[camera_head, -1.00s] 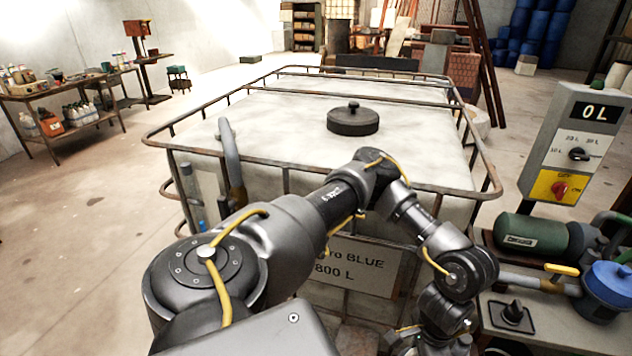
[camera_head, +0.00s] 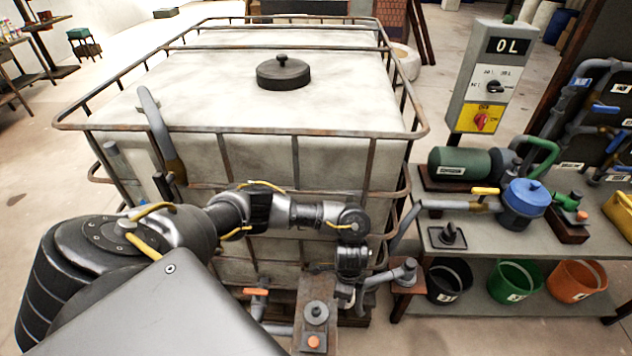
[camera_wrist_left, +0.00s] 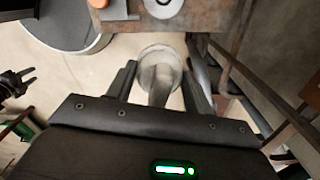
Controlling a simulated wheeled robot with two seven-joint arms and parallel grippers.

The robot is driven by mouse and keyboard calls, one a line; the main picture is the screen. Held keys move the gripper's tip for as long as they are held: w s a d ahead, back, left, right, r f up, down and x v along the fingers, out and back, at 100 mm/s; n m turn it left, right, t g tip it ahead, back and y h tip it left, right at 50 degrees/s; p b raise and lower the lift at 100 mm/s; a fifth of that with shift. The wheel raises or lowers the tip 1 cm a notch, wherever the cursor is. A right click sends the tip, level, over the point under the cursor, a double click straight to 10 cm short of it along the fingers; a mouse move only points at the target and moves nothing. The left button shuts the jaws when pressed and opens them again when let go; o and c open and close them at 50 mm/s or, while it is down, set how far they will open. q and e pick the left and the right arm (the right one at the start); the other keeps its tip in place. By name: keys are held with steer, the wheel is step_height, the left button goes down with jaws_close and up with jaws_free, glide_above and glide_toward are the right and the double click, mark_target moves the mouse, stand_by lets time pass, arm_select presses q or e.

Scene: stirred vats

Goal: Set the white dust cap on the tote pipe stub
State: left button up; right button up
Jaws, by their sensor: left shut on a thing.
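My left gripper (camera_wrist_left: 160,88) is shut on a pale round piece with a short stem, which looks like the white dust cap (camera_wrist_left: 158,72). In the head view this gripper (camera_head: 349,288) is low in front of the tote, its fingers mostly hidden. A grey pipe (camera_head: 405,271) with an upturned end stands just to its right, seemingly the tote pipe stub; I cannot tell which opening is meant. The caged white tote (camera_head: 210,95) stands behind the arm. A dark two-pronged gripper, seemingly my right (camera_wrist_left: 17,83), shows at the left wrist view's left edge, prongs apart.
A rusty stand (camera_head: 328,290) with a grey knob and orange button is close left of the gripper. An orange-handled valve (camera_head: 256,292) is farther left. A bench (camera_head: 470,262) with a pump, blue-lidded pot and buckets below is right. Tote bars (camera_head: 372,200) rise behind.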

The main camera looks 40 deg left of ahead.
arm_select(q)
steer(key=s+a+f+m, duration=0.1)
steer(key=a+f, duration=0.1)
steer(key=s+a+f+m, duration=0.1)
steer(key=s+a+f, duration=0.2)
steer(key=a+f, duration=0.1)
steer(key=a, duration=0.1)
steer(key=shift+s+m+p, duration=0.2)
steer(key=shift+m+p, duration=0.1)
steer(key=shift+m, duration=0.1)
steer(key=shift+f, duration=0.15)
steer(key=shift+f+b, duration=0.4)
steer(key=shift+b, duration=0.15)
step_height(320, 180, down, 5)
steer(key=b, duration=0.5)
steer(key=shift+r, duration=0.1)
arm_select(e)
step_height(320, 180, down, 6)
steer(key=shift+w+a+r, duration=0.1)
steer(key=shift+w+r, duration=0.05)
steer(key=shift+r, duration=0.1)
arm_select(q)
steer(key=shift+a, duration=0.1)
arm_select(e)
steer(key=shift+a+r, duration=0.1)
steer(key=shift+r, duration=0.2)
steer(key=shift+a, duration=0.1)
